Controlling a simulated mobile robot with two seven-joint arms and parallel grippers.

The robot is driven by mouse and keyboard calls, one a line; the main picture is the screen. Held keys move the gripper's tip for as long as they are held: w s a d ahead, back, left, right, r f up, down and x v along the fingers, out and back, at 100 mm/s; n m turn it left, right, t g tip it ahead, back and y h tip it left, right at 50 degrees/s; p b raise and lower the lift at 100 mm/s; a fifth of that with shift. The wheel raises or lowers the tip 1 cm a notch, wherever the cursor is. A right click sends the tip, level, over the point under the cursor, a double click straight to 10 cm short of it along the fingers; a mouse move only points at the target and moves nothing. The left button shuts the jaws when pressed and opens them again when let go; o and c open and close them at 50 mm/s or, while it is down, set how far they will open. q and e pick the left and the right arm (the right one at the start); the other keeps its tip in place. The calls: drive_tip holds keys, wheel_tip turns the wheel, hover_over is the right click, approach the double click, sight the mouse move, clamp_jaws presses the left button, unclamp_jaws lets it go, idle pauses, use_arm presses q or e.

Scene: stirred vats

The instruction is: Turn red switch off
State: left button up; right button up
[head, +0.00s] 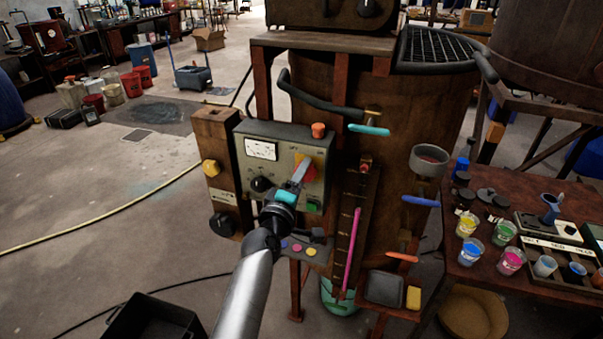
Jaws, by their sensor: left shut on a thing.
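The red switch (309,174) sits on the right part of the grey control panel (248,155), on the front of the brown vat. My left gripper (301,171) reaches up from below and is at the red switch, shut on it. The gripper and wrist hide much of the switch, so its exact angle cannot be told. My right gripper is not in view.
An orange-red knob (318,130) tops the panel, with a black knob (261,184) lower left. Teal (370,130) and blue (421,201) valve handles stick out right. A table (482,280) with paint cups stands right. A black bin (155,318) is lower left.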

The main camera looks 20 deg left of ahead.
use_arm(q)
drive_tip(key=shift+n, duration=1.1)
drive_tip(key=o, duration=1.4)
drive_tip(key=shift+s, duration=0.1)
drive_tip(key=s, duration=1.5)
drive_tip(key=shift+a, duration=0.25)
